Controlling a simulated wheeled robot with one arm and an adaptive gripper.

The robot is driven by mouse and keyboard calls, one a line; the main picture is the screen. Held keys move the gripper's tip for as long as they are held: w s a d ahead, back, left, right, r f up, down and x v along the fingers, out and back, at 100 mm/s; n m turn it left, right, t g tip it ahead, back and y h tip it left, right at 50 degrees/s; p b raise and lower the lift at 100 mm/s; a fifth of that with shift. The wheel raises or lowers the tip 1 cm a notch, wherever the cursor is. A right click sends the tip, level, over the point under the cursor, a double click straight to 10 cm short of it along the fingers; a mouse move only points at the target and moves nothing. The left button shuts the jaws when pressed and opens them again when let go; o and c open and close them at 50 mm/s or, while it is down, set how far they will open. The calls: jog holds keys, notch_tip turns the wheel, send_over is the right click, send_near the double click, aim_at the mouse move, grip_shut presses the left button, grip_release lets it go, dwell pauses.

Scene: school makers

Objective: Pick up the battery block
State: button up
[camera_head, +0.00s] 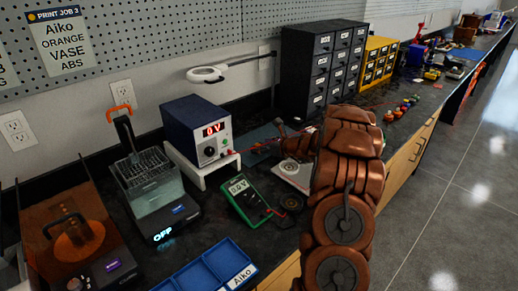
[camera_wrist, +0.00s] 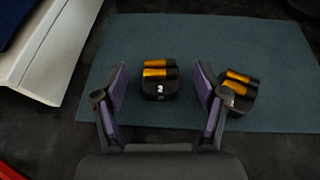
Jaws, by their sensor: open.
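A second, similar battery block (camera_wrist: 241,88) lies to the right on the mat, partly covered by the right finger. In the head view a piece of the mat (camera_head: 262,135) shows behind my arm. The blocks cannot be made out there.
A power supply (camera_head: 197,130) reading "0 V" stands on a white stand (camera_head: 208,170), left of my arm. A green multimeter (camera_head: 247,197) lies in front, and a blue tray (camera_head: 205,273) nearer. Black drawers (camera_head: 322,65) stand at the back.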

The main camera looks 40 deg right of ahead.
jog(key=shift+x, duration=0.85)
jog(key=c, duration=1.2)
jog(key=shift+r, duration=0.15)
jog(key=shift+c, duration=0.2)
